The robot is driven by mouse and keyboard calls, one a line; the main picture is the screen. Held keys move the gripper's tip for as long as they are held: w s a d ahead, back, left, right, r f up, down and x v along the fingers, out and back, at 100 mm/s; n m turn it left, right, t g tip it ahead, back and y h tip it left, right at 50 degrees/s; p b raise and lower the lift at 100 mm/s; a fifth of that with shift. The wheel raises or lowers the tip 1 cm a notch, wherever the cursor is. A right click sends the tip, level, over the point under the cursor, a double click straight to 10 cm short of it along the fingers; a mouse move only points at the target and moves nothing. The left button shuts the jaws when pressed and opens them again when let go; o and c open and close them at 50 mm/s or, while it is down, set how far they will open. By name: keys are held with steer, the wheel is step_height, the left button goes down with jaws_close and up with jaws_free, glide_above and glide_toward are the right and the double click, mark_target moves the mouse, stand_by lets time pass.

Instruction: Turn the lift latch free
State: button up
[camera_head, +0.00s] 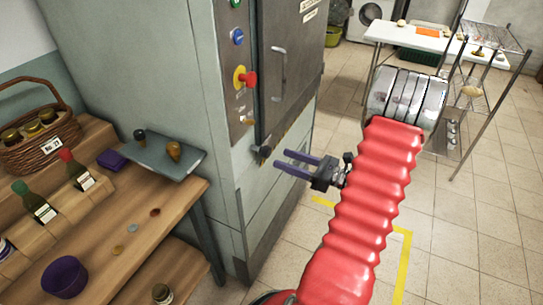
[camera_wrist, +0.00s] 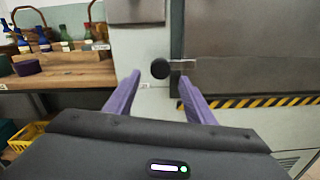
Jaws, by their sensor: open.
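The lift latch (camera_head: 264,152) is a small black knob low on the front of the tall grey lift cabinet, by the lower corner of its door. In the wrist view the round black latch knob (camera_wrist: 160,69) has a short pale bar reaching right across the door's edge. My gripper (camera_head: 281,159) is open and empty, its two purple fingers pointing at the cabinet just short of the knob. In the wrist view the knob shows between the fingertips of my gripper (camera_wrist: 159,76), with neither finger seen touching it.
The cabinet door (camera_head: 292,60) has a vertical handle (camera_head: 279,73). Above the latch is a panel with a red knob (camera_head: 249,79) and buttons. A wooden bench (camera_head: 110,240) with bottles, a basket (camera_head: 42,130) and a grey tray (camera_head: 155,155) stands left.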

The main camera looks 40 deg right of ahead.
mark_target(269, 154)
steer(key=shift+x, duration=2.75)
steer(key=shift+c, duration=0.4)
